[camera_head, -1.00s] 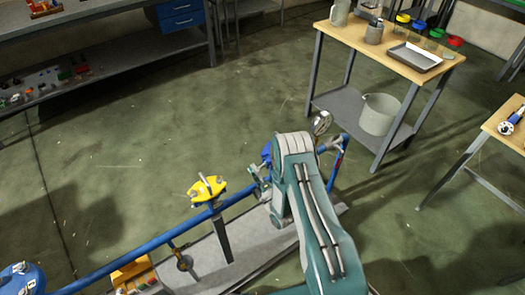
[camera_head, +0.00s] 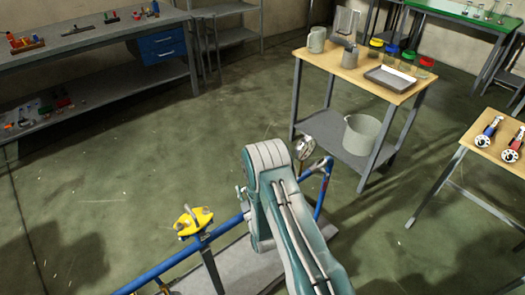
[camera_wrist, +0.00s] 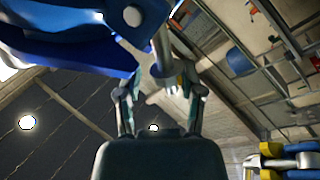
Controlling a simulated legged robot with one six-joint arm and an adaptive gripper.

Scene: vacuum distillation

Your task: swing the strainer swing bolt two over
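In the wrist view, my gripper (camera_wrist: 160,84) reaches up toward a blue metal body (camera_wrist: 65,45), which I take to be the strainer. Its two finger linkages are spread apart. A grey swing bolt shank (camera_wrist: 162,48) hangs beside the blue edge, between the fingers or just in front of them; contact is unclear. The fingertips are partly hidden. Which bolt this is cannot be told. In the head view, my own arm covers the gripper and most of the strainer; only a small grey fitting (camera_head: 241,196) shows at the arm's left edge.
A blue pipe (camera_head: 165,265) with a yellow-topped fitting (camera_head: 194,222) runs left of my arm. A round gauge (camera_head: 306,147) stands just right of it. A wooden-topped table (camera_head: 345,66) with containers stands behind. The floor at left is clear.

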